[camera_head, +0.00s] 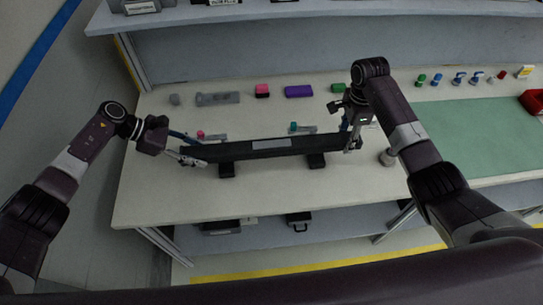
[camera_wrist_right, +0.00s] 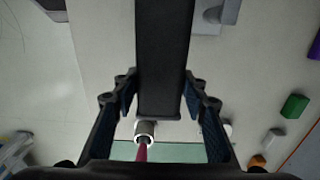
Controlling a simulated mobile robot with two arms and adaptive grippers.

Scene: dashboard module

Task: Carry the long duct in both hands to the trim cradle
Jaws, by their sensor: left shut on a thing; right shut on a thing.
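The long duct (camera_head: 235,149) is a dark bar with a grey label on its middle. It lies across the left part of the workbench, almost level in the head view. My left gripper (camera_head: 190,160) is shut on its left end. My right gripper (camera_head: 349,143) is shut on its right end. In the right wrist view the duct (camera_wrist_right: 163,60) runs between the two fingers of this gripper (camera_wrist_right: 162,100). Two black blocks (camera_head: 227,170) (camera_head: 316,161) show under the duct's front edge; they may belong to the trim cradle. I cannot tell whether the duct touches them.
Behind the duct stand a grey part (camera_head: 217,99), a pink block (camera_head: 262,91), a purple block (camera_head: 299,91) and a green block (camera_head: 338,88). A green mat (camera_head: 460,140) and a red bin (camera_head: 533,101) are at the right. The bench front (camera_head: 160,205) is clear.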

